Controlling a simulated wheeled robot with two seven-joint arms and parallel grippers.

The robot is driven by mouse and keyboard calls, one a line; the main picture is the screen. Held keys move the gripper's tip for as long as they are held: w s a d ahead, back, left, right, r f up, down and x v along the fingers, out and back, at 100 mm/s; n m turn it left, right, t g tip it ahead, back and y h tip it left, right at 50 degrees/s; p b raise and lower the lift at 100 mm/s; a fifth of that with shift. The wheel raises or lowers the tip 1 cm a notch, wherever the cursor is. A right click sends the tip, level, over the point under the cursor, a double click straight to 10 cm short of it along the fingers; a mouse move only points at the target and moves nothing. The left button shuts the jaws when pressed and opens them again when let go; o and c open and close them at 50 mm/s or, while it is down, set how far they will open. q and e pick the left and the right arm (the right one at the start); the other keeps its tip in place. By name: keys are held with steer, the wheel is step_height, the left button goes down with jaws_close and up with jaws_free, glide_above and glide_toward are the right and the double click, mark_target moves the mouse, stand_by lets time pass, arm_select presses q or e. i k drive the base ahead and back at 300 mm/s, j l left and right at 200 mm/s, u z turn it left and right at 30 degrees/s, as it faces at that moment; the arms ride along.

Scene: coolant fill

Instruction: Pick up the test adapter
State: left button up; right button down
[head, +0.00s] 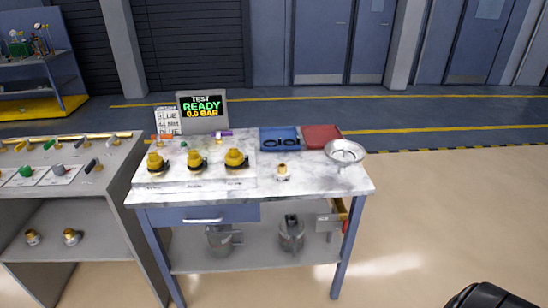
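A small fitting with a brass top and a pale base (282,172) stands alone on the marble-look bench top, right of the white plate. Three larger yellow-brass fittings with dark side parts stand in a row on that plate: left (155,161), middle (196,161) and right (236,159). No readable label shows which piece is the test adapter. A dark rounded part, likely of my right arm, shows at the bottom right corner, well away from the bench. No fingers of either gripper are visible.
The bench (340,187) carries a display (202,110) reading "TEST READY 0.0 BAR", a printed card (167,121), blue (279,133) and red (322,136) trays and a metal bowl (345,150). Metal containers stand on its lower shelf. Another bench adjoins at left. Floor at right is clear.

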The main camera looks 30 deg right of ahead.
mark_target(282, 175)
steer(key=z, duration=1.1)
steer(key=i+l+u, duration=0.2)
steer(key=l, duration=0.35)
steer(key=i, duration=0.1)
